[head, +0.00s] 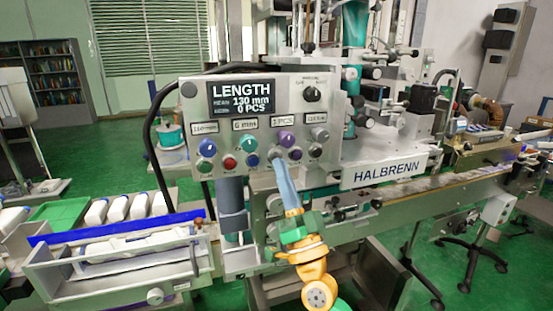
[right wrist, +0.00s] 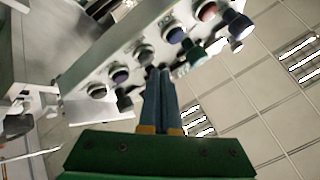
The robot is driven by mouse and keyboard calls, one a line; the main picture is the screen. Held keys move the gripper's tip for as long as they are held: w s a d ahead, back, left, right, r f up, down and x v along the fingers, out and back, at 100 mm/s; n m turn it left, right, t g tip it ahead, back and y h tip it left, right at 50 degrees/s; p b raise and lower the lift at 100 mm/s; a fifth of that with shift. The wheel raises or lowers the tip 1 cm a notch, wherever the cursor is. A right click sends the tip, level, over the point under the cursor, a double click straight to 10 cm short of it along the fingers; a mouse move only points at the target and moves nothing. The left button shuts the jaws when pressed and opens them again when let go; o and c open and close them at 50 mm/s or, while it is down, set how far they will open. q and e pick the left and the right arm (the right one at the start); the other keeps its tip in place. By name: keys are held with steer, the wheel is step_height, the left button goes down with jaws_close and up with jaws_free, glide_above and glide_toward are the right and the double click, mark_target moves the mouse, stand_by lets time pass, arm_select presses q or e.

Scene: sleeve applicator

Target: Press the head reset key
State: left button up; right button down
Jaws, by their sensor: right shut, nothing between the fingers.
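The control panel (head: 262,112) of the sleeve machine faces me, with a row of coloured round keys under several knobs. The fingers also show in the right wrist view (right wrist: 160,72), close to the keys. Contact cannot be told. My left gripper is out of view.
Knobs stick out above the keys, among them a teal knob (head: 248,143) and a purple knob (head: 285,138) close to my fingers. A display (head: 241,99) reads LENGTH 130 mm, 0 PCS. The machine body lies at right.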

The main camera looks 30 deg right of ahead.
steer(key=shift+w, duration=0.1)
steer(key=shift+w+d, duration=0.1)
steer(key=shift+w, duration=0.2)
steer(key=shift+w+d, duration=0.1)
steer(key=shift+w, duration=0.25)
stand_by(0.6)
stand_by(0.3)
steer(key=shift+s+a, duration=0.2)
steer(key=shift+s, duration=0.55)
steer(key=s+p, duration=0.1)
steer(key=s, duration=0.1)
steer(key=s+a+p, duration=0.1)
steer(key=s, duration=0.2)
steer(key=shift+a, duration=0.1)
